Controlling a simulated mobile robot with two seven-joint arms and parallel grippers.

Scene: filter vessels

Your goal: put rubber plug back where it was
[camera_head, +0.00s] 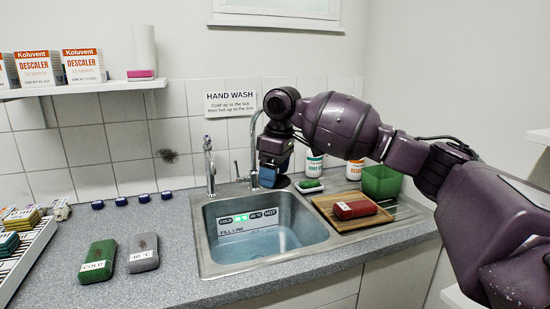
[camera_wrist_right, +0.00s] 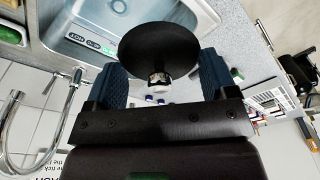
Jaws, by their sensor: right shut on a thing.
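My right gripper (camera_head: 272,168) reaches in from the right, with its blue fingers pointing down beside the taps, over the back edge of the sink (camera_head: 204,262). In the right wrist view my right gripper (camera_wrist_right: 160,76) is shut on the stem of the rubber plug (camera_wrist_right: 157,45), a wide black disc facing away from the palm. In the head view the dark plug (camera_head: 274,183) shows just below the fingers. Whether it touches the surface is unclear. The sink holds water and has a temperature strip on its back wall. My left gripper is not in view.
Two taps (camera_head: 209,165) stand behind the sink. To the right are a wooden tray (camera_head: 330,218) with a red block, a green box (camera_head: 381,182) and white bottles (camera_head: 314,163). Green (camera_head: 97,262) and grey (camera_head: 143,252) blocks lie left. Counter between them and the sink is clear.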

